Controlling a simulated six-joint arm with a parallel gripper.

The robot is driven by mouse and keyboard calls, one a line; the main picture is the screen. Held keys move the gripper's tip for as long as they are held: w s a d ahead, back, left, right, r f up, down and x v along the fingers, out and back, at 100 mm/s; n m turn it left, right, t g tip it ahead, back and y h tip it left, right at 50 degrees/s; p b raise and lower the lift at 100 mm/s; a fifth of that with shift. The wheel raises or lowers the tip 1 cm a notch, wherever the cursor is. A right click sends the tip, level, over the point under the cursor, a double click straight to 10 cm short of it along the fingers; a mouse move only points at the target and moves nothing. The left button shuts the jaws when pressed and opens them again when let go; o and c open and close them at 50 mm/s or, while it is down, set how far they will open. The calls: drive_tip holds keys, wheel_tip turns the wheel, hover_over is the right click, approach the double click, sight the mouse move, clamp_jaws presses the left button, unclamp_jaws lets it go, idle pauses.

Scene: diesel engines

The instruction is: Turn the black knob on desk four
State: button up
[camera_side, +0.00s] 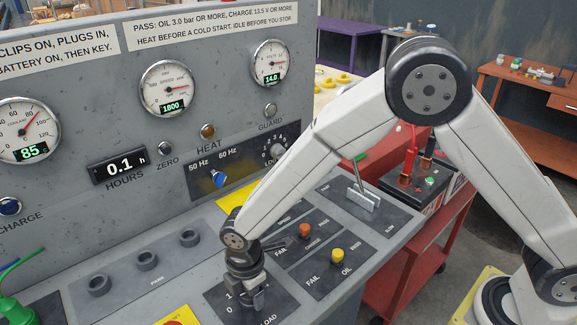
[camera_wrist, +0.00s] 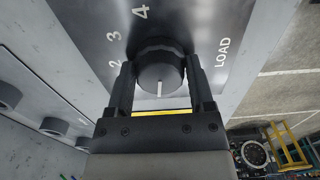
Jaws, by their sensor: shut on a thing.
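A black knob (camera_wrist: 162,78) with a white pointer line sits on the dark LOAD plate (camera_wrist: 190,25). In the wrist view my gripper (camera_wrist: 160,66) has one finger on each side of the knob and is shut on it. The white line points down in that picture, towards my gripper's body. The marks 2, 3 and 4 show along the plate; the rest of the scale is hidden there. In the side view my gripper (camera_side: 247,292) reaches down onto the LOAD plate (camera_side: 280,300) and mostly hides the knob. No desk number shows.
The FAIL/OIL plate with a yellow button (camera_side: 338,256) and the CHARGE plate with an orange button (camera_side: 305,230) lie close to my gripper. A green-handled lever (camera_side: 361,175) stands behind. Several empty round sockets (camera_side: 147,260) are to the left. The upright gauge panel rises behind.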

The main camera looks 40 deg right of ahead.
idle(0.4)
drive_tip(key=o, duration=1.2)
drive_tip(key=shift+o, duration=0.2)
drive_tip(key=shift+r, duration=0.1)
drive_tip(key=shift+r, duration=3.85)
drive_tip(key=s+d+r+m+t, duration=0.1)
drive_tip(key=s+d+m, duration=0.4)
drive_tip(key=d+m, duration=0.4)
drive_tip(key=s+d+r+m+t, duration=0.1)
drive_tip(key=s+d+m, duration=0.4)
drive_tip(key=d+m, duration=0.4)
drive_tip(key=d, duration=0.7)
drive_tip(key=shift+r+t, duration=0.15)
drive_tip(key=shift+t, duration=0.15)
